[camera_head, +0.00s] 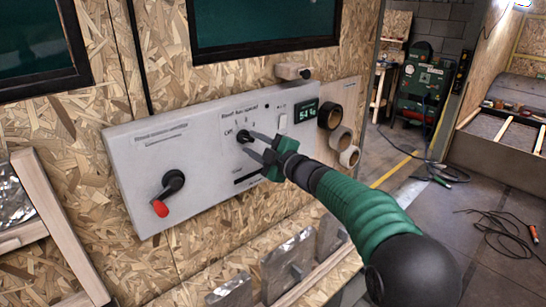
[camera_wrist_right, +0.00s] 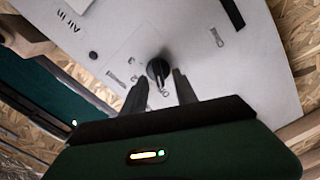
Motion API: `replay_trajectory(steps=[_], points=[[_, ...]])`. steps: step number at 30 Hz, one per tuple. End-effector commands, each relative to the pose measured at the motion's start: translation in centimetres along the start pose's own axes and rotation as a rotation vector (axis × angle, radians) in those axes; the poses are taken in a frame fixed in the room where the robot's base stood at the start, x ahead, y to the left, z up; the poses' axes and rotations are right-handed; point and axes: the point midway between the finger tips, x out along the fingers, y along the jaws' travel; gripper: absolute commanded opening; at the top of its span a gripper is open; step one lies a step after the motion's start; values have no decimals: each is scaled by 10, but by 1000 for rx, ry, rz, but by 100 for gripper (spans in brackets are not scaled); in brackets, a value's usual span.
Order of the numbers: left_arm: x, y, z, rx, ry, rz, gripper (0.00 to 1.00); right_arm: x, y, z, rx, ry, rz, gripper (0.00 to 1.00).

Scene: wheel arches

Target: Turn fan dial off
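The fan dial (camera_head: 243,135) is a small black knob on a light grey wall panel (camera_head: 140,195), next to the printed "OFF" label. My right gripper (camera_head: 248,141) reaches the panel from the right, with its two fingers apart close to the dial. In the right wrist view the dial (camera_wrist_right: 158,70) shows just ahead of and between the dark fingertips of my right gripper (camera_wrist_right: 159,79). I see a gap on each side, so the gripper is open; whether a finger touches the dial is unclear. My left gripper is not in view.
A lit green display (camera_head: 305,112) and black and white rings (camera_head: 340,140) are at the right. Metal pieces (camera_head: 290,265) stand below.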

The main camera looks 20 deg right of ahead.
Motion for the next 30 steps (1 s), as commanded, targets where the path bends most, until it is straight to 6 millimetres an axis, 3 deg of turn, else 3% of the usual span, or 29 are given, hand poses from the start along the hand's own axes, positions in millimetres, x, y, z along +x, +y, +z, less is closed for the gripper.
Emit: replay_trajectory(steps=[9,15,20,30], points=[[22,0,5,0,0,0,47,-93,-3,3,0,-3,2,35],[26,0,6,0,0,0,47,-134,-3,4,1,-4,-2,35],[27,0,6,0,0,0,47,-145,-3,4,2,-3,-4,35],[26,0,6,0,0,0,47,-146,-3,4,2,-2,-3,35]])
